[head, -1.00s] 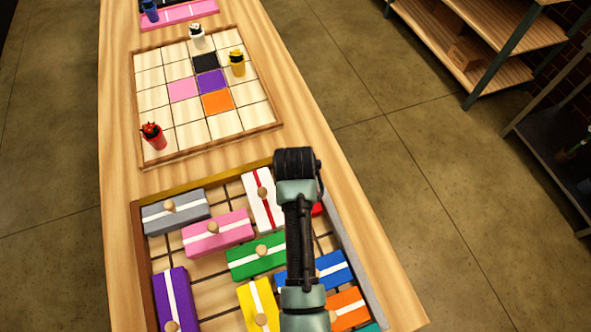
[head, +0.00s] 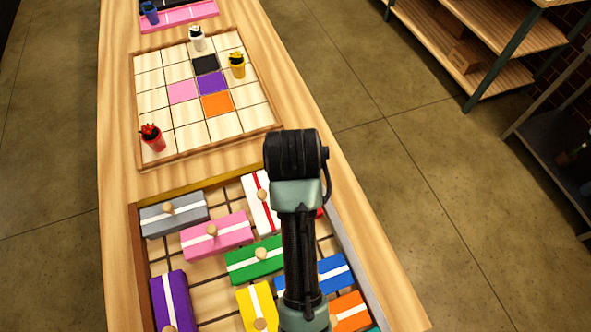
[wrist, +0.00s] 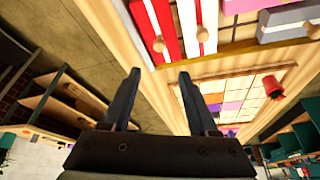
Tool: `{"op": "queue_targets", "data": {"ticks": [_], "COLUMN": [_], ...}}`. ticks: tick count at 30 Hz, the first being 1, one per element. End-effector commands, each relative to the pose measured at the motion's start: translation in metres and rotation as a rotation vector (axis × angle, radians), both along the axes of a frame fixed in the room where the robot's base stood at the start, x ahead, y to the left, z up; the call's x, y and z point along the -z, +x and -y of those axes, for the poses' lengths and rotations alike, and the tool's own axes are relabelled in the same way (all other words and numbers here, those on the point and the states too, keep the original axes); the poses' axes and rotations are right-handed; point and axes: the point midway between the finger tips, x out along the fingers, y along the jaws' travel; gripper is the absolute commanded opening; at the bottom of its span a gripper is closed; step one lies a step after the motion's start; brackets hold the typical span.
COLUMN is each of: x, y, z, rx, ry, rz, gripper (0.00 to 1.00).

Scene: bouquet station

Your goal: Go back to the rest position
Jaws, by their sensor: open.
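My gripper (wrist: 157,95) shows in the wrist view with its two fingers apart and nothing between them. In the head view my arm rises over the right side of the block tray, and the fingers are hidden there. The tray (head: 139,245) holds several coloured blocks with knobs, among them a grey one (head: 190,221), a pink one (head: 230,229), a green one (head: 243,268) and a purple one (head: 165,299). In the wrist view a red block (wrist: 147,22) and a white block with a red stripe (wrist: 187,30) appear above the fingers.
A grid board (head: 150,98) with coloured squares lies beyond the tray. Red (head: 154,144), yellow (head: 237,72) and white (head: 197,45) pots stand on it. A blue pot (head: 151,19) stands farther back. Wooden shelves (head: 440,40) stand at the right, across open floor (head: 390,170).

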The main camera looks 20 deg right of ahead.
Motion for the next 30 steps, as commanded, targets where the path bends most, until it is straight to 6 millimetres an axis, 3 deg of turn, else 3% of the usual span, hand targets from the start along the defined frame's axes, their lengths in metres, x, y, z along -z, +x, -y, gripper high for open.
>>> {"op": "queue_targets", "data": {"ticks": [10, 14, 17, 22, 26, 30], "x": [-0.001, -0.03, -0.081, -0.204, -0.302, -0.405], "y": [0.001, 0.025, 0.058, 0.1, 0.102, 0.077], "z": [0.0, -0.002, -0.007, -0.026, -0.044, -0.066], "rx": [0.0, -0.025, -0.059, -0.126, -0.168, -0.201], "ry": [-0.001, -0.028, -0.07, -0.154, -0.213, -0.271], "rz": [0.006, 0.126, 0.319, 0.726, 1.03, 1.355], "gripper": [0.6, 0.6, 0.6, 0.6, 0.6, 0.6]}}
